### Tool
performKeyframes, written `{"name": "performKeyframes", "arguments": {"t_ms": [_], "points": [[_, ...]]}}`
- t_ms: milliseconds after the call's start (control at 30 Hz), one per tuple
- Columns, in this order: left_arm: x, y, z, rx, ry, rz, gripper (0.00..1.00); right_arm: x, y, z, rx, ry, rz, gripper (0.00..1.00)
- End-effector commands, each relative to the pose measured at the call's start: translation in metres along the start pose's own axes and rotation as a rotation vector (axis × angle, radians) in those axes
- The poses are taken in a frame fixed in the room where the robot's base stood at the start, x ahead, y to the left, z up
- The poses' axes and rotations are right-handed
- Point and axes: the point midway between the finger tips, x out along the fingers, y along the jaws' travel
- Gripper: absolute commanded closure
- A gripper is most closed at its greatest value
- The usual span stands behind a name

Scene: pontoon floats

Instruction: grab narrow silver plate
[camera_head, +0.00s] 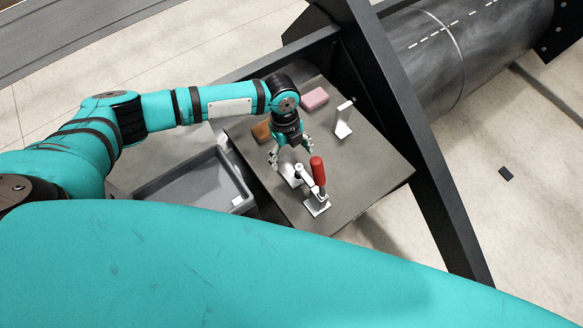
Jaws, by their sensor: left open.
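My left gripper (291,158) is open, pointing down over the dark table (369,179), with its fingers apart. A small silver piece (287,176) shows just below the fingers, beside the red-handled clamp; it is partly covered, and I cannot tell whether the fingers touch it. Another narrow silver plate, bent like a bracket (343,123), stands upright near the table's right side, apart from the gripper. I cannot tell which of the two is the narrow silver plate. My right gripper is not in view.
A toggle clamp with a red handle (318,171) stands close right of the gripper. A pink block (314,99) and a brown block (262,131) lie farther back. A grey tray (190,168) is left of the table. A dark beam (408,130) runs along the right.

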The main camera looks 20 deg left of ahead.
Motion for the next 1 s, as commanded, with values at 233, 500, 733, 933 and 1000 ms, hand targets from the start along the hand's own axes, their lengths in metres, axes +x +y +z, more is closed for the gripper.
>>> {"name": "performKeyframes", "arguments": {"t_ms": [233,500,733,933,1000], "points": [[0.017,0.001,0.000,0.001,-0.001,0.002,0.15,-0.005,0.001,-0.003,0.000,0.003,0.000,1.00],[0.056,0.004,0.001,0.000,0.000,0.001,0.15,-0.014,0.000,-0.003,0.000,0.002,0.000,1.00],[0.063,0.004,0.002,0.000,-0.001,0.000,0.15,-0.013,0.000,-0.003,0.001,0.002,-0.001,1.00],[0.062,0.004,0.002,0.000,-0.001,0.000,0.30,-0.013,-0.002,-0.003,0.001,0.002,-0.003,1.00],[0.062,0.004,0.002,0.000,-0.001,0.000,0.39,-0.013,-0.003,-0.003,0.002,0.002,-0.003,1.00]]}}
